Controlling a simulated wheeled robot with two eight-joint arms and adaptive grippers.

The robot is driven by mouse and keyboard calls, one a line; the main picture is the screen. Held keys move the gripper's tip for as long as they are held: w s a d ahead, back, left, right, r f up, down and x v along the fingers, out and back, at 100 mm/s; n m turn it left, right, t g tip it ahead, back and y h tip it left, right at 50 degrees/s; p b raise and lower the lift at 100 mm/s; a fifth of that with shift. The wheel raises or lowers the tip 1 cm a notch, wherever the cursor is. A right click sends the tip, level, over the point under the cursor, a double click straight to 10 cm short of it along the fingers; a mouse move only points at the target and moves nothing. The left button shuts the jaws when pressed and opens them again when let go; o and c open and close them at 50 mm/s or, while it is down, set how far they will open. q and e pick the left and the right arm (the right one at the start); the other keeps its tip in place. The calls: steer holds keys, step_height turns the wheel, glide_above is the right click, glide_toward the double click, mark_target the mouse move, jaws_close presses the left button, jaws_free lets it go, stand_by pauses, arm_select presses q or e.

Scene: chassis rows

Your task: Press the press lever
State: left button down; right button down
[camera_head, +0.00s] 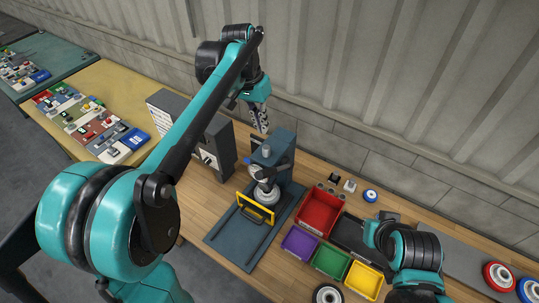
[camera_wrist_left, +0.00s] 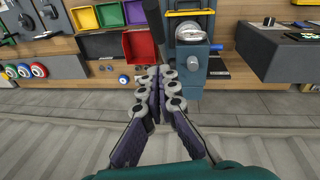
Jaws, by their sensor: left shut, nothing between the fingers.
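The blue-grey press (camera_head: 284,168) stands on a dark blue base plate (camera_head: 228,250), with a yellow frame (camera_head: 257,216) in front of it. My left gripper (camera_head: 260,122) is above and behind the press, on the wall side, pointing down. In the left wrist view the gripper's fingers (camera_wrist_left: 156,82) are together and empty. The press also shows there (camera_wrist_left: 191,60), just beyond and right of the fingertips. A dark bar (camera_wrist_left: 155,22), which may be the press lever, runs up from near the fingertips. I cannot tell whether they touch. My right gripper is not in view.
A grey cabinet (camera_head: 222,150) stands left of the press. Red (camera_head: 320,212), purple (camera_head: 299,243), green (camera_head: 331,262) and yellow (camera_head: 364,281) bins sit to its right. My right arm is over the bench at lower right. The corrugated wall (camera_head: 400,90) is close behind my left gripper.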

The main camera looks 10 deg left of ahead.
arm_select(q)
steer(key=shift+s, duration=0.1)
glide_above(268, 169)
steer(key=w, duration=0.3)
step_height(268, 169, down, 10)
steer(key=shift+s+a+f+p, duration=0.25)
steer(key=shift+s+f+p, duration=0.1)
steer(key=shift+s+f, duration=0.4)
steer(key=shift+s+a+f+p, duration=0.2)
steer(key=shift+s+f+p, duration=0.1)
steer(key=shift+s+f, duration=0.4)
